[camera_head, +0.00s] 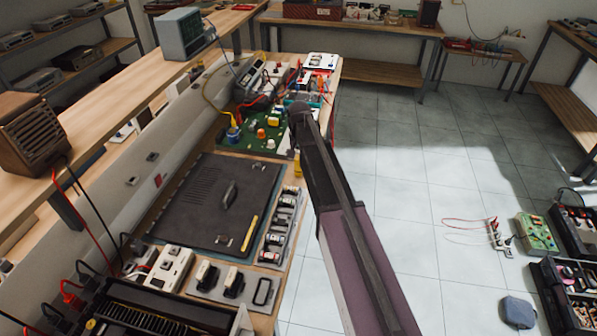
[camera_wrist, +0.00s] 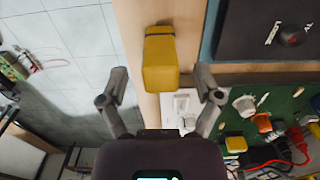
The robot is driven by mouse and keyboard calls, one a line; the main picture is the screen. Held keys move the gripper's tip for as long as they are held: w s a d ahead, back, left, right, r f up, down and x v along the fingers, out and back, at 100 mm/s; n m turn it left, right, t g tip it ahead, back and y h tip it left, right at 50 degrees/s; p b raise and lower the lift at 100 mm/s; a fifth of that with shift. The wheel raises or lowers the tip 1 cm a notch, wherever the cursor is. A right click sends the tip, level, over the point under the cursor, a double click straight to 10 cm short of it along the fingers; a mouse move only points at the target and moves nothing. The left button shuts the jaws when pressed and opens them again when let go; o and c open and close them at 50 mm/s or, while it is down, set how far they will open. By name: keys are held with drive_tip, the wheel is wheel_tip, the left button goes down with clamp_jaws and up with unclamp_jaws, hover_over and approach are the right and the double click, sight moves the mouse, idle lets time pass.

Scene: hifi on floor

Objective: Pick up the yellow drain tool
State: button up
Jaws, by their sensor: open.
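A yellow block-like object with a darker band near one end, which looks like the yellow drain tool (camera_wrist: 160,65), stands on the wooden bench edge in the wrist view. A small yellow patch of it shows beside my arm in the head view (camera_head: 297,163). My gripper (camera_wrist: 162,86) is open and empty, with one finger on either side of the yellow object's near end in the picture. I cannot tell how far above it the fingers are. In the head view my own arm hides most of the gripper area.
A green circuit board (camera_head: 265,128) with coloured parts and wires is close by. A white item (camera_wrist: 182,105) sits just below the yellow object.

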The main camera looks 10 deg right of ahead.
drive_tip(key=shift+f+b, duration=1.5)
drive_tip(key=shift+f, duration=0.35)
clamp_jaws()
